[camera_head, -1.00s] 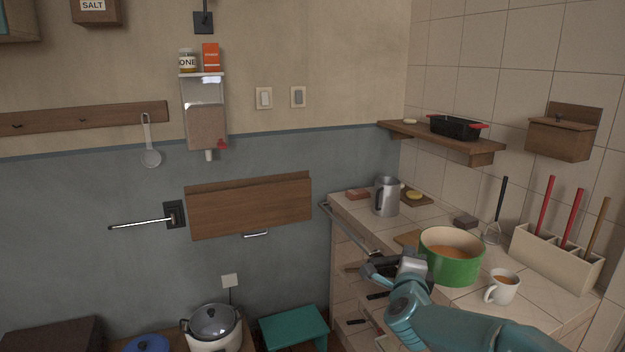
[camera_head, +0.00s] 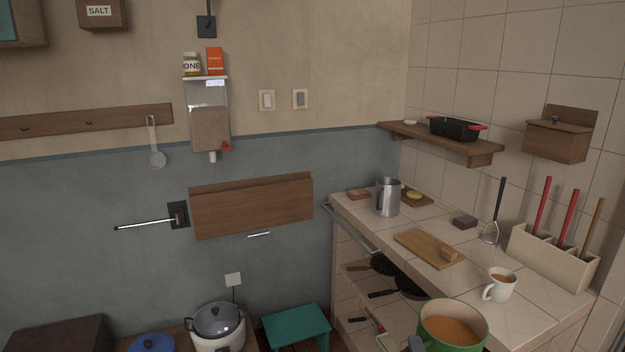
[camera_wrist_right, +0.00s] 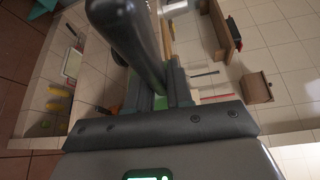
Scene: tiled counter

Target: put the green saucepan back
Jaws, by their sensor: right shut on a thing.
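The green saucepan (camera_head: 433,335) is at the bottom edge of the head view, in front of the counter's front edge, cut off below. It is upright enough to hold an orange-brown liquid. My right gripper (camera_head: 415,344) shows only as a grey piece at its left side. In the right wrist view my right gripper (camera_wrist_right: 165,90) is shut on the pan's thick dark handle (camera_wrist_right: 128,35); a little green shows between the fingers. Most of the pan is hidden there. My left gripper is in neither view.
The tiled counter (camera_head: 450,280) carries a cutting board (camera_head: 420,245) with a bread piece, a white mug (camera_head: 499,286), a metal jug (camera_head: 388,197) and a utensil holder (camera_head: 548,262). Dark pans (camera_head: 410,285) sit on the shelf below. A teal stool (camera_head: 297,325) stands left.

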